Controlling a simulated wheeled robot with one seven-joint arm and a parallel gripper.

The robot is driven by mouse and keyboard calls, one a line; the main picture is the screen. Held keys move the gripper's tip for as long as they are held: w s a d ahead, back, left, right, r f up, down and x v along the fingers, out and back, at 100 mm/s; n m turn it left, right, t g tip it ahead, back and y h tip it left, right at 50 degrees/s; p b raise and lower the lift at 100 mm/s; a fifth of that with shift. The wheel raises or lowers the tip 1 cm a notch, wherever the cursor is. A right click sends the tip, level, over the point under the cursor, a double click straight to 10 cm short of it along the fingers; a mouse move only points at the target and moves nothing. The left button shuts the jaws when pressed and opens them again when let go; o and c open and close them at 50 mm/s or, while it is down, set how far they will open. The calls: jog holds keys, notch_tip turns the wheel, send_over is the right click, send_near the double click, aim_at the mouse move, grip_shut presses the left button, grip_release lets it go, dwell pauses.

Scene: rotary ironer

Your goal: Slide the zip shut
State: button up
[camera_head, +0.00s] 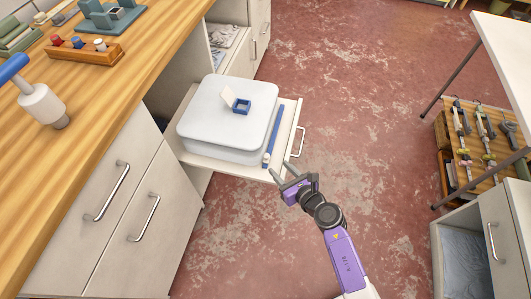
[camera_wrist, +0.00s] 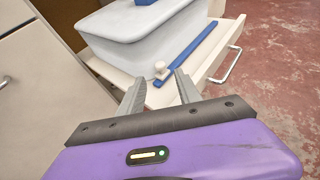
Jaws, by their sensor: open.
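A blue strip (camera_head: 274,135), which looks like the zip track, lies along the right side of a pulled-out white shelf. A small pale knob (camera_head: 266,157), seemingly the zip's slider, sits at its near end. The strip (camera_wrist: 195,50) and the knob (camera_wrist: 161,69) also show in the wrist view. My gripper (camera_head: 279,168) is open and empty just in front of the shelf's near edge. In the wrist view its fingertips (camera_wrist: 159,77) stand apart, with the knob showing between and just beyond them. I cannot tell exact depth, but no contact is visible.
A white lidded tub (camera_head: 215,137) stands on the shelf, left of the strip, with a small open blue box (camera_head: 241,107) on top. The shelf's metal handle (camera_head: 298,143) sticks out to the right. A wooden counter (camera_head: 140,50) is left; open red floor (camera_head: 345,90) is right.

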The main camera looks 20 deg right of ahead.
aim_at(267, 156)
jog(key=shift+b+x, duration=1.1)
jog(key=shift+x, duration=2.8)
jog(key=shift+c, duration=0.4)
grip_shut()
jog(key=shift+r, duration=0.1)
